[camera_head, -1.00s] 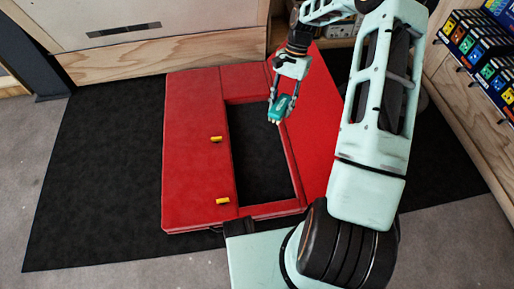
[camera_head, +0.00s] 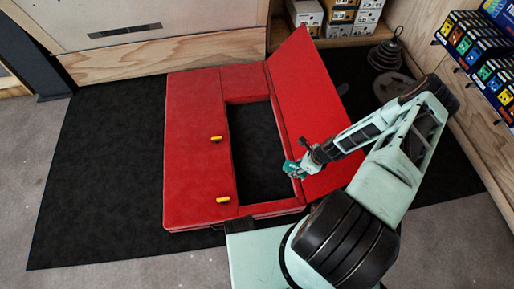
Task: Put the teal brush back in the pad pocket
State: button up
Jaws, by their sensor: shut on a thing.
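The red pad (camera_head: 195,110) lies on the dark mat with a rectangular black-floored pocket (camera_head: 258,150) in its middle. Its red flap (camera_head: 308,90) stands raised and tilted along the pocket's right side. My gripper (camera_head: 293,170) is at the right edge of the pocket, near its front half, shut on the teal brush (camera_head: 290,169). The brush is small in view and partly covered by the gripper. I cannot tell its exact height above the pad edge.
Two yellow tabs (camera_head: 216,139) sit on the pad's left part. Boxes (camera_head: 340,15) stand on a shelf at the back. Weight plates (camera_head: 385,55) lie at the back right, and colourful packs (camera_head: 480,50) line the right wall. My arm passes in front of the flap.

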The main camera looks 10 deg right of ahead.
jog(key=shift+s+f+m, duration=0.5)
jog(key=shift+s+f, duration=0.1)
jog(key=shift+f, duration=0.1)
jog(key=b, duration=0.3)
send_near(262, 175)
jog(key=shift+w+a+f+b, duration=0.4)
jog(key=shift+a+f+b, duration=0.35)
jog(key=shift+b, duration=0.45)
jog(key=shift+w+a+f+b, duration=0.1)
jog(key=shift+f+b, duration=0.3)
jog(key=shift+f, duration=0.55)
jog(key=shift+w+a+f+b, duration=0.1)
jog(key=shift+f+b, duration=0.3)
jog(key=shift+f, duration=0.5)
jog(key=shift+f, duration=0.2)
jog(key=o, duration=1.2)
jog(key=shift+r, duration=0.2)
